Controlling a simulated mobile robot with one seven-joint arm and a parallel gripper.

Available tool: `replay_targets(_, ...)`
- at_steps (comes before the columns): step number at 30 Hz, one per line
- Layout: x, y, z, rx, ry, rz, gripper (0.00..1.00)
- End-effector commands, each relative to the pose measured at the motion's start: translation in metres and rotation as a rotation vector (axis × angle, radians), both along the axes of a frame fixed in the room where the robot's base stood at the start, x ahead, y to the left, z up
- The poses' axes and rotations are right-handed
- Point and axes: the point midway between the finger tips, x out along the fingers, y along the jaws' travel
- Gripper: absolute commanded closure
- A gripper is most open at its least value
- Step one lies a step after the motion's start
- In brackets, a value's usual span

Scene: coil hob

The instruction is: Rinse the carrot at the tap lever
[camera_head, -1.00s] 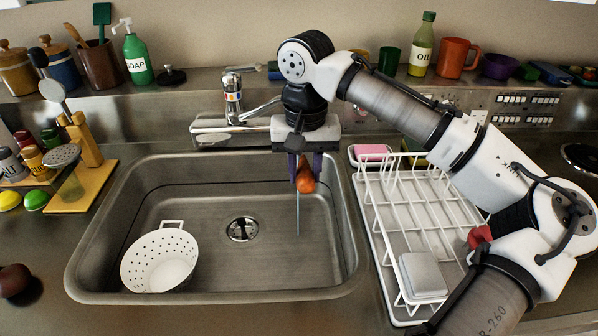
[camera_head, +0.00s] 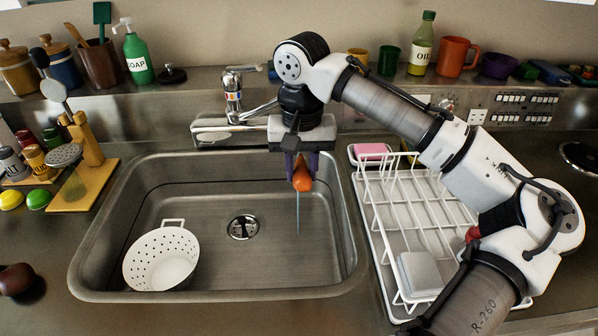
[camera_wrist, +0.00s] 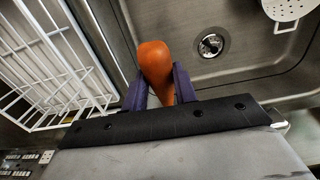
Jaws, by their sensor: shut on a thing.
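My gripper (camera_head: 301,168) is shut on the orange carrot (camera_head: 302,181) and holds it above the right part of the sink basin (camera_head: 200,185). In the wrist view the carrot (camera_wrist: 155,66) sits between the two purple fingers (camera_wrist: 158,88), its thick rounded end out past the tips. The chrome tap (camera_head: 233,103) stands behind the sink, left of my gripper. Its arm reaches right and its end is hidden behind my wrist. A thin blue-grey vertical streak (camera_head: 298,213), which looks like running water, shows below the carrot.
A white colander (camera_head: 162,260) lies tilted in the basin's left part, near the drain (camera_head: 243,228). A white dish rack (camera_head: 425,215) stands close on the right, with a pink sponge (camera_head: 371,150) behind it. The basin below the carrot is clear.

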Motion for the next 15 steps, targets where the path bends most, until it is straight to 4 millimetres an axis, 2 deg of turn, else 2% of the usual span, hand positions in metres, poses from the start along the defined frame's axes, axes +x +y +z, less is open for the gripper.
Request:
replay_targets(6, -0.0029, -0.0054, 0.0003, 0.001, 0.000, 0.000, 0.95)
replay_targets(15, -0.0097, -0.0017, 0.0003, 0.001, 0.000, 0.002, 0.95)
